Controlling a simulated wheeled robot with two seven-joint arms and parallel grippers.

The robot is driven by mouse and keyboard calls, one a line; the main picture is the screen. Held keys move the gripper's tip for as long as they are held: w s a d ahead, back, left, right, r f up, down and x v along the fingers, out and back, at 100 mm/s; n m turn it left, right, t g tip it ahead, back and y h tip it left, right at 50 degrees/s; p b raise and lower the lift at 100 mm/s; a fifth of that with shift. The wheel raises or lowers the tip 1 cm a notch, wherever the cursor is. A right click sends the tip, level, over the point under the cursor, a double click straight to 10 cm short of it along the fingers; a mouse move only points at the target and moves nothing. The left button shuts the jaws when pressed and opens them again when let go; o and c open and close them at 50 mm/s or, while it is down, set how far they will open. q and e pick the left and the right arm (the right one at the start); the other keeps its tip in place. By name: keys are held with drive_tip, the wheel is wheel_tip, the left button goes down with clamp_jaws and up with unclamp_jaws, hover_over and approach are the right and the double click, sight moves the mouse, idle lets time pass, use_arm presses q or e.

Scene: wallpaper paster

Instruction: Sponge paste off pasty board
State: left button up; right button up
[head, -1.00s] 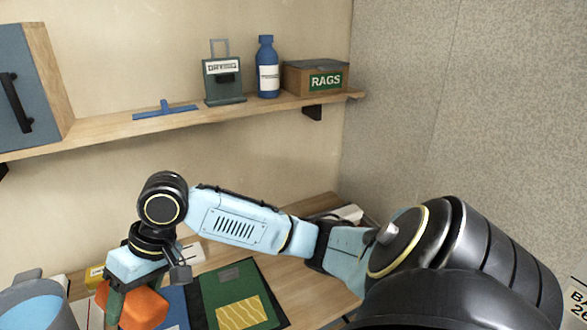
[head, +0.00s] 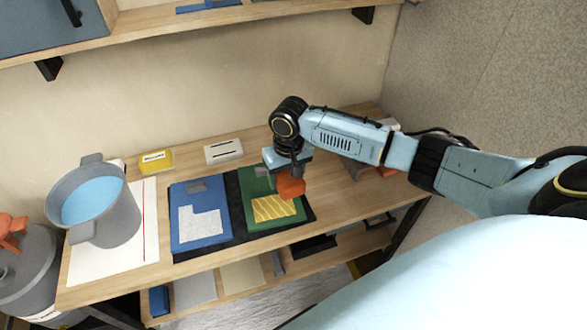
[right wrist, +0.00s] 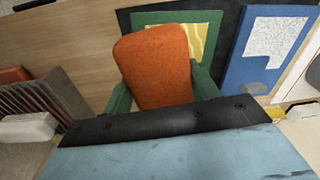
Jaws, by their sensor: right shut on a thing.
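My right gripper (head: 284,178) is shut on an orange sponge (head: 291,188). In the right wrist view the sponge (right wrist: 158,66) sits between two green fingers. The gripper is above the right part of the green board (head: 262,187), which has a yellow patch with wavy lines (head: 272,209). The sponge hides part of that board, and I cannot tell if they touch. Left of it is a blue board (head: 187,233) with a white speckled L-shaped patch (head: 200,222). Both lie on a black mat (head: 237,220). My left gripper is not in view.
A grey bucket of blue water (head: 115,232) stands on a white sheet (head: 87,263) at the table's left. A yellow box (head: 157,160) and a white slotted block (head: 223,152) are at the back. A grey ribbed thing (right wrist: 45,105) lies beside the gripper.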

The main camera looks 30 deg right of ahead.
drive_tip(key=shift+d+f, duration=0.8)
drive_tip(key=shift+d, duration=0.05)
drive_tip(key=shift+r+p, duration=0.1)
drive_tip(key=shift+p, duration=0.45)
drive_tip(key=shift+s, duration=0.1)
drive_tip(key=shift+f+b, duration=1.35)
drive_tip(key=shift+f, duration=2)
